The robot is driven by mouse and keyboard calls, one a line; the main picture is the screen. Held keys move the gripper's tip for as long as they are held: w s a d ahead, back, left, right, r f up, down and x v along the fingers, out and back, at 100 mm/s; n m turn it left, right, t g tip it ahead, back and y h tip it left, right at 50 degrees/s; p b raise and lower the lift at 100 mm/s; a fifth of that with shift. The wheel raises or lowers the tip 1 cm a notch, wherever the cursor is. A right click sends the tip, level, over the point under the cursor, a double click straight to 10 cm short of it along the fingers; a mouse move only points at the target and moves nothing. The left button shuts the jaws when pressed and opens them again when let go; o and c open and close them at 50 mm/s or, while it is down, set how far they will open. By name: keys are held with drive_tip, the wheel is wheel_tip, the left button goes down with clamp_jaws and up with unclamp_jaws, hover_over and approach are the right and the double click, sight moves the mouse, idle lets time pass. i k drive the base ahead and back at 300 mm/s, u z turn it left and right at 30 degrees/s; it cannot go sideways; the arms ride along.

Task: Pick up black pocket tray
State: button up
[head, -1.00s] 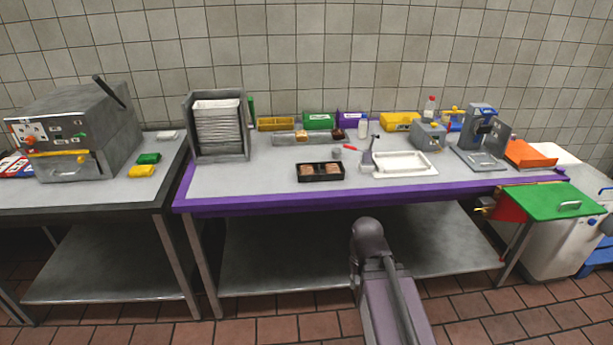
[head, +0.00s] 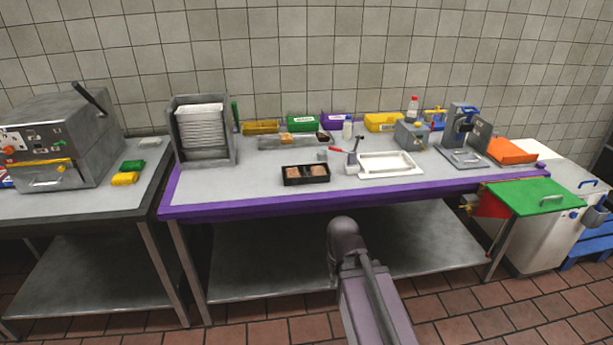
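The black pocket tray (head: 306,181) lies on the grey top of the purple-edged table, near its front edge and left of the middle. It has two pockets, each with a brown piece in it. My arm shows at the bottom, in front of the table and lower than the tray. My gripper is not seen in the head view. Nothing touches the tray.
A white tray (head: 391,165) and a small grey tool (head: 353,158) lie to the right of the black tray. A grey rack (head: 202,130) of white trays stands at the left. Coloured bins line the back, including a green one (head: 303,122). The table's front left is clear.

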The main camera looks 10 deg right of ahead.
sight(306, 178)
drive_tip(key=z, duration=0.05)
drive_tip(key=i, duration=0.95)
drive_tip(key=u, duration=0.05)
